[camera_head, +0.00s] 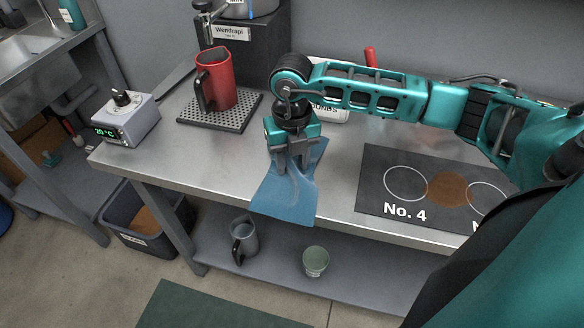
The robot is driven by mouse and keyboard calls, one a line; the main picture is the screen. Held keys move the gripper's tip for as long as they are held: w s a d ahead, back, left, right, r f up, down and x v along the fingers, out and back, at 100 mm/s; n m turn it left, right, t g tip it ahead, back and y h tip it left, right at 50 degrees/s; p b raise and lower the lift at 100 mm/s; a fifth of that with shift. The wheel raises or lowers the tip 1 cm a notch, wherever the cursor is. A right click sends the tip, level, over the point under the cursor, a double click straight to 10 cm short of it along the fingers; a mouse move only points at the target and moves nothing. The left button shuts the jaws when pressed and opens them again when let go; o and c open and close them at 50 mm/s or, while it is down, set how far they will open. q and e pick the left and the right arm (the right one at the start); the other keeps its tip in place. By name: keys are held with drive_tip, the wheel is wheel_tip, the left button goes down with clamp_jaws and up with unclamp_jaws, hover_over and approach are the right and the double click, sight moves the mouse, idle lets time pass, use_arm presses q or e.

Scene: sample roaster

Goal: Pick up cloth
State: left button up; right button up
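A blue cloth (283,203) lies on the metal worktop, and its near end hangs over the front edge. My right gripper (291,172) points down over the upper part of the cloth, with its fingertips at or very close to it. The two fingers show apart, with blue cloth visible between and below them. I cannot tell whether the fingers pinch any cloth. The gripper and wrist hide part of the cloth's far end. My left gripper is not in view.
A red pitcher (219,82) stands on a drip grate (186,117) left of the cloth. A dark mat (376,190) marked No. 4 lies to the right. A mug (246,243) and cup (315,262) stand on the lower shelf.

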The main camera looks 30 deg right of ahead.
drive_tip(key=shift+f, duration=0.1)
drive_tip(key=c, duration=0.5)
drive_tip(key=shift+c, duration=0.7)
drive_tip(key=shift+r+p, duration=0.3)
drive_tip(key=shift+r, duration=0.05)
clamp_jaws()
wheel_tip(320, 180, up, 12)
drive_tip(key=p, duration=0.7)
drive_tip(key=shift+f, duration=0.25)
drive_tip(key=shift+d, duration=0.15)
